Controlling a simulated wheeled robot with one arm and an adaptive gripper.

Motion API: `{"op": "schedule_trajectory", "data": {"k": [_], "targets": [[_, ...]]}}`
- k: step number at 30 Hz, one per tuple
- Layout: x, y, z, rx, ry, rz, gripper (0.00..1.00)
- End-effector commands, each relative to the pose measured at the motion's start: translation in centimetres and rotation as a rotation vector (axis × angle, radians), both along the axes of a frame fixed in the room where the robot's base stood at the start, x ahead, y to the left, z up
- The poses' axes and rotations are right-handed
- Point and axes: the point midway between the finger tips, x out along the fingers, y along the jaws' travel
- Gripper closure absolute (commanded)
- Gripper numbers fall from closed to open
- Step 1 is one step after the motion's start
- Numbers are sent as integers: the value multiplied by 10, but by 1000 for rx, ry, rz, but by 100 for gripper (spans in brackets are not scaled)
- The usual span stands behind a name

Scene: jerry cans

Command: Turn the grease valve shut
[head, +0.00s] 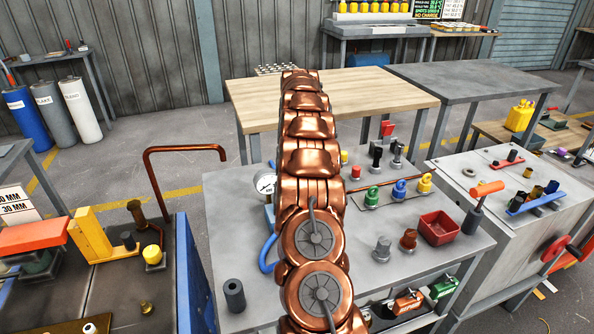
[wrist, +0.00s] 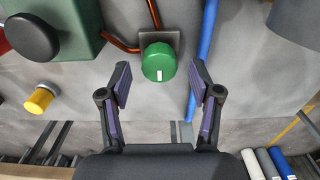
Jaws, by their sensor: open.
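A round green knob (wrist: 158,62) with a short white mark on its face shows at the upper middle of the wrist view. It sits on a grey square plate (wrist: 172,38) that a copper pipe (wrist: 152,12) meets. I see no label naming it as the grease valve. My gripper (wrist: 161,78) is open, with its two purple-padded fingers apart on either side of the knob's near edge. Nothing is between the pads but the knob's front part, and I see no contact. In the head view my copper arm covers the middle, and the gripper and knob are hidden.
A blue pipe (wrist: 203,50) runs close by the right finger. A green box (wrist: 60,30) with a black knob (wrist: 32,38) and a yellow cap (wrist: 39,100) are at left. A red bin (head: 439,228) stands on the grey bench right of my arm.

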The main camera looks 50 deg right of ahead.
Motion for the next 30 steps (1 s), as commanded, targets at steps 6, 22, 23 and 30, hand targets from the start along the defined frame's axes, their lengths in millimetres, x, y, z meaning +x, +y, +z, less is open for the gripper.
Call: {"op": "schedule_trajectory", "data": {"k": [6, 22, 23, 30], "targets": [[1, 0, 27, -2, -2, 1, 36], [1, 0, 62, -1, -2, 1, 36], [1, 0, 62, -1, -2, 1, 36], [1, 0, 62, 0, -1, 1, 36]]}}
